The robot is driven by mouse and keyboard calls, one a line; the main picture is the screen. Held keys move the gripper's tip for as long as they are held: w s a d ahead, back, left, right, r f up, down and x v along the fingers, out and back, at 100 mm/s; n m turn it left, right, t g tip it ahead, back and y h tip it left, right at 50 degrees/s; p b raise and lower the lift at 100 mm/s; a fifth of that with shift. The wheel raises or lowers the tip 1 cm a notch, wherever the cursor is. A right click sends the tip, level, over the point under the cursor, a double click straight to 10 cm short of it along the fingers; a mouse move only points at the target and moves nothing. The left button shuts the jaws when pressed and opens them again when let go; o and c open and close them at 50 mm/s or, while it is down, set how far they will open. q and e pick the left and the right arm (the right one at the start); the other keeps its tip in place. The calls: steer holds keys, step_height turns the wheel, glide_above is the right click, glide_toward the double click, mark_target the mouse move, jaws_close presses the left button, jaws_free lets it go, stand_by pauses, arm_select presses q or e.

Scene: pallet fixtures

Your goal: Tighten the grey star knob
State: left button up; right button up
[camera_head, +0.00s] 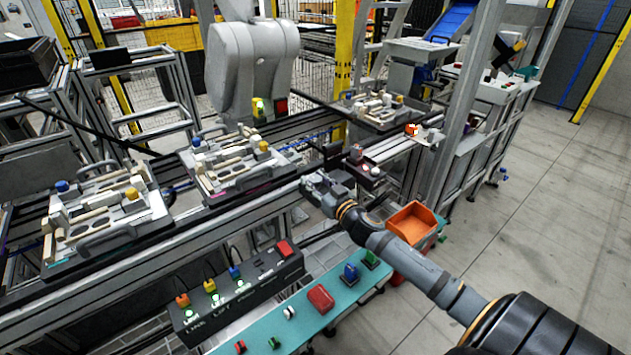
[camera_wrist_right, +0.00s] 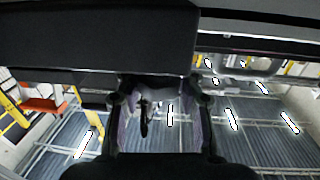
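My right arm reaches in from the lower right of the head view. Its gripper (camera_head: 318,186) is beside the conveyor's front edge, to the right of the middle pallet. In the right wrist view the two fingers of this gripper (camera_wrist_right: 160,125) stand wide apart, with purplish inner faces. A grey shape and a small dark part show between them; I cannot tell what these are. I cannot pick out the grey star knob for certain in either view. The middle pallet fixture (camera_head: 226,190) carries pale parts, a blue knob and a yellow knob. My left gripper is out of view.
A left pallet (camera_head: 146,218) and a far pallet (camera_head: 372,124) sit along the conveyor. A button box (camera_head: 236,297) stands in front. An orange bin (camera_head: 411,222) and a red part (camera_head: 320,298) are on the teal shelf (camera_head: 262,332). Open floor lies at right.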

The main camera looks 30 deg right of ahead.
steer(key=c, duration=0.5)
steer(key=shift+c, duration=0.2)
